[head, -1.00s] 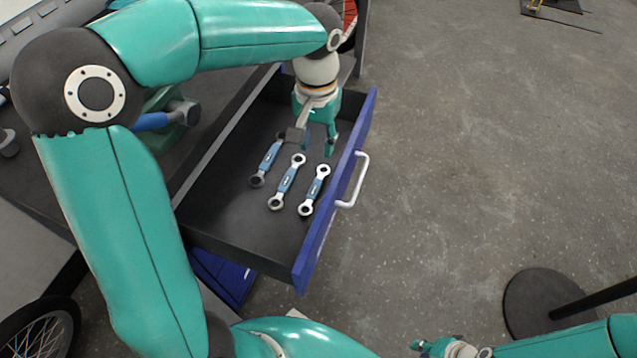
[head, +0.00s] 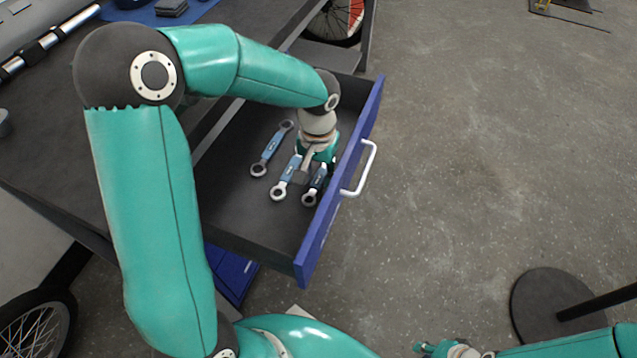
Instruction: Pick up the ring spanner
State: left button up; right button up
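Three ring spanners with blue handles lie side by side in the open drawer (head: 245,215). The left spanner (head: 271,150) is fully visible. The middle spanner (head: 285,182) is partly covered by my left gripper. The right spanner (head: 311,195) shows its near ring and part of its handle; its far end is hidden under the gripper. My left gripper (head: 312,180) points down into the drawer, low over the right spanner, with one dark fingertip on each side of its handle. It looks open, with no clear contact. My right gripper (head: 430,348) is at the bottom edge, far from the spanners; its opening is unclear.
The drawer's blue front (head: 308,258) with a white handle (head: 366,170) stands close right of the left gripper. The dark workbench top (head: 50,150) is to the left. A black round stand base (head: 545,300) is on the floor at right. Open floor lies between.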

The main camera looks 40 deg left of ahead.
aim_at(318, 180)
pick_arm(q)
jog(key=shift+f, duration=0.7)
grip_shut()
jog(key=shift+r, duration=0.1)
notch_tip(318, 180, up, 20)
jog(key=p, duration=0.4)
jog(key=shift+p, duration=0.4)
